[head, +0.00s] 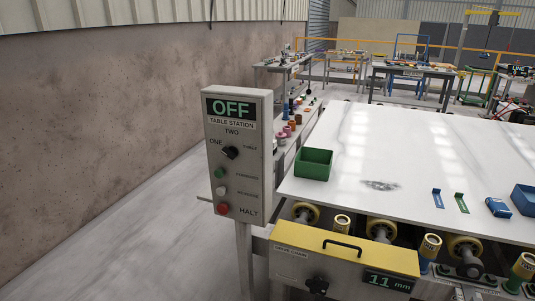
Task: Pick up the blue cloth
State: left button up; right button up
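A small blue item (498,207), which looks like the folded blue cloth, lies on the white stone slab (400,145) near its front right. It is small in the picture, so its folds are hard to make out. It lies just left of a blue open bin (525,200) that is cut off by the right edge of the view. Neither of my grippers shows in the head view.
A green open bin (313,164) stands at the slab's left corner. A control panel reading OFF (238,150) rises at front left. Rollers line the front.

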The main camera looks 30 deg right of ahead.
aim_at(497, 207)
jog(key=z, duration=2.55)
